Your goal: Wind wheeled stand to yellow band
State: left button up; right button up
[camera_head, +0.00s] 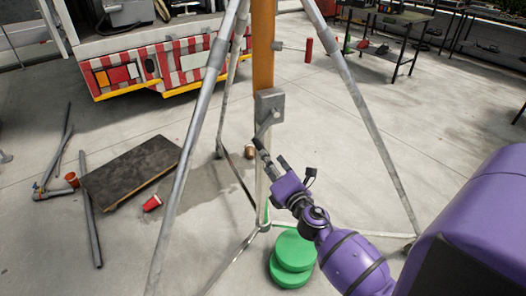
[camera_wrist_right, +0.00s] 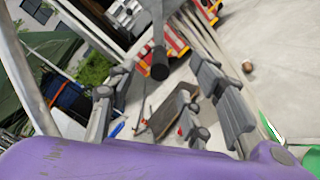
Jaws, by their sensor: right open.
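The wheeled stand has grey tubular legs (camera_head: 361,101) spread around an upright orange column (camera_head: 263,45). I cannot make out a separate yellow band on it. A grey winch box (camera_head: 269,105) sits low on the column, with a short crank arm (camera_head: 266,128) angled down to the left. My right gripper (camera_head: 272,155) is just below the crank, fingers apart and pointing up at it. In the right wrist view, the crank's dark grip end (camera_wrist_right: 160,68) shows between the spread fingers, with no visible contact. My left gripper is out of view.
Green discs (camera_head: 292,252) lie at the stand's foot. A striped truck (camera_head: 170,62) stands behind, a workbench (camera_head: 400,38) back right.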

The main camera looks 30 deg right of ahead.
jog(key=w, duration=0.6)
jog(key=shift+w+d+b, duration=0.1)
jog(key=shift+d+b, duration=0.2)
jog(key=shift+d, duration=0.1)
jog(key=shift+c, duration=0.5)
jog(key=c, duration=0.6)
grip_shut()
jog(key=shift+f, duration=0.1)
